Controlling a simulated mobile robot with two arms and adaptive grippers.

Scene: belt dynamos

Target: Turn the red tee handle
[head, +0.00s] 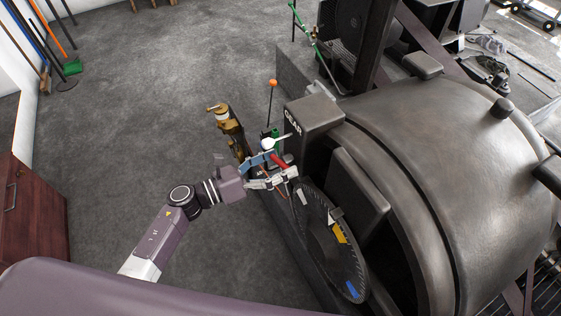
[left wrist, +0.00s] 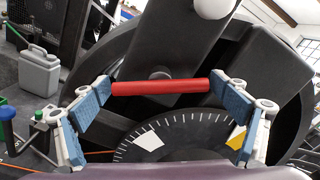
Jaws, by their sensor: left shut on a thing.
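The red tee handle (head: 280,160) shows at the side of the big dark machine, just below the box lettered GEAR (head: 320,110). In the left wrist view the red handle (left wrist: 160,87) is a bar lying nearly level across the picture. My left gripper (head: 272,167) comes in from the left and is shut on it, with one blue finger pad (left wrist: 94,100) at the bar's left end and the other (left wrist: 232,95) at its right end. My right gripper is in neither view.
A dark dial (head: 318,238) with white ticks and yellow and blue marks sits below the gripper. A white ball knob (head: 268,143) and an orange-topped lever (head: 272,84) stand close by. A brass fitting (head: 226,122) is left of them.

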